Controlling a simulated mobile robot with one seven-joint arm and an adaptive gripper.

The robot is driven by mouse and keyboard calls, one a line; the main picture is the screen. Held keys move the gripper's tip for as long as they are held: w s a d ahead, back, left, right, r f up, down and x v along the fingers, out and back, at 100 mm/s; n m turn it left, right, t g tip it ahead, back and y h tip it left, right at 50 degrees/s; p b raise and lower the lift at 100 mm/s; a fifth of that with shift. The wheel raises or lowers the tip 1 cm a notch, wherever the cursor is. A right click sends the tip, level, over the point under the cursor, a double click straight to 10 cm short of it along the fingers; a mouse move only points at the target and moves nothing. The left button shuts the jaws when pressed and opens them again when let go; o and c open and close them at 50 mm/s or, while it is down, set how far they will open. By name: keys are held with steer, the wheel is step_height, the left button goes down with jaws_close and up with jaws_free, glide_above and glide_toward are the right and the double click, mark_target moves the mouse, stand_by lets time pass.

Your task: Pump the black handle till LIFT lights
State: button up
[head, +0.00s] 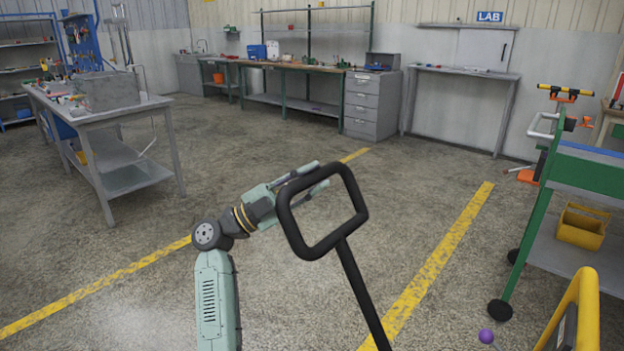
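The black handle (353,283) is a rounded loop on a long black bar that leans up and left from the bottom edge, right of centre. My gripper (323,174) is at the loop's upper left, at the end of my pale green arm. Its two fingers are apart, one showing above the loop's top bar and one through the loop's opening. The loop hides part of the gripper, and I cannot tell whether they touch. No LIFT light shows, and the handle's lower end is out of view.
A yellow frame (587,310) stands at the lower right, with a small purple ball (486,336) beside it. A green cart (590,172) with a yellow bin (583,228) is at the right. A grey workbench (155,105) is at the left. The floor beyond the handle is clear.

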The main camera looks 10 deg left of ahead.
steer(key=o, duration=0.4)
steer(key=shift+a, duration=0.1)
steer(key=v, duration=1.2)
